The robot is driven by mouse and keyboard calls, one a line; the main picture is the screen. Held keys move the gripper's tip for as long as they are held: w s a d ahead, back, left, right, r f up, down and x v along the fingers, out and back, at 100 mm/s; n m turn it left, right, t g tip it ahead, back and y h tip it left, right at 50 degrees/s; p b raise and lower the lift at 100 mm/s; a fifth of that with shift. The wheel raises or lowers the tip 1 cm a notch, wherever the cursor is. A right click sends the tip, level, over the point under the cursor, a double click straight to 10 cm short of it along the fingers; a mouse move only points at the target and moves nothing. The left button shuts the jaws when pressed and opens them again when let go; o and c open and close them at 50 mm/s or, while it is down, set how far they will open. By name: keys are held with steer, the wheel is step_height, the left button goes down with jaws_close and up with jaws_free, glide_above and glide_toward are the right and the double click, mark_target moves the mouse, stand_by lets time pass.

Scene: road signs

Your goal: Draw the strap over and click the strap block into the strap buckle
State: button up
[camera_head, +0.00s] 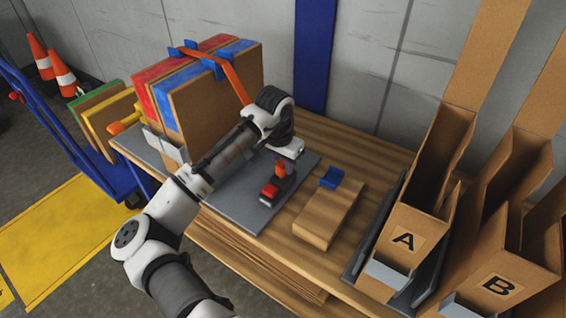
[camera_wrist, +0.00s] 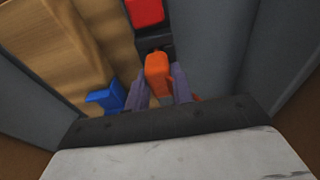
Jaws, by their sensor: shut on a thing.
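The orange strap (camera_head: 235,80) runs over the upright red and blue-edged signs (camera_head: 205,95) and down to the right, where my arm hides it. My gripper (camera_head: 282,168) is shut on the orange strap block (camera_wrist: 158,75), which sits between its two grey fingers in the wrist view. The strap buckle (camera_head: 270,190), dark with a red part, stands on the grey plate just below the block. In the wrist view, the buckle's red part (camera_wrist: 145,12) is at the top, with its dark body right by the block. I cannot tell whether the block touches or enters it.
A wooden block (camera_head: 328,215) with a blue piece (camera_head: 332,177) lies right of the grey plate (camera_head: 235,205). Bins A (camera_head: 405,240) and B (camera_head: 500,283) stand at the right. A blue cart (camera_head: 90,150) is at the left. Bare tabletop shows behind the wooden block.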

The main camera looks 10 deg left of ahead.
steer(key=shift+f, duration=0.45)
stand_by(0.3)
steer(key=o, duration=0.9)
steer(key=shift+r, duration=0.1)
